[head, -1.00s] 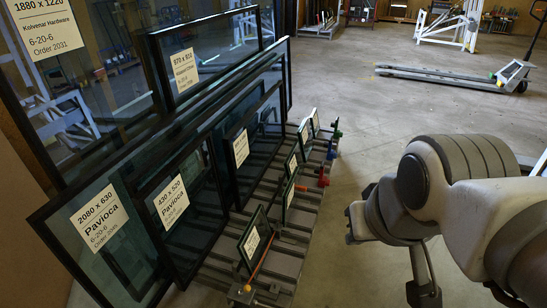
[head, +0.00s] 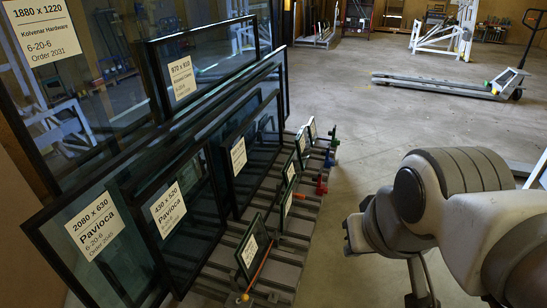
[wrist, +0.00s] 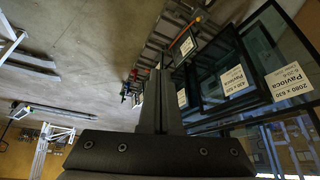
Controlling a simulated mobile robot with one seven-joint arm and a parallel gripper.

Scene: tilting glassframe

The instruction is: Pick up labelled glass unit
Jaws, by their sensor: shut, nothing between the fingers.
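Several labelled glass units lean in a row at the left in the head view. The large dark-framed 2080 x 630 Pavioca unit (head: 125,265) is nearest, with the 430 x 520 Pavioca unit (head: 200,240) beside it. A small labelled unit (head: 251,249) stands tilted on the slatted rack (head: 272,274), with several more small ones behind it. My gripper (wrist: 160,75) is shut and empty in the wrist view, apart from the glass. The wrist view also shows the 430 x 520 label (wrist: 234,80) and 2080 x 630 label (wrist: 288,82), upside down.
A taller 1880 x 1220 unit (head: 85,110) and an 870 x 810 unit (head: 210,62) stand behind. Coloured clamps (head: 323,185) edge the rack. A pallet jack (head: 440,85) is on the far floor. The floor between the rack and the jack is clear.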

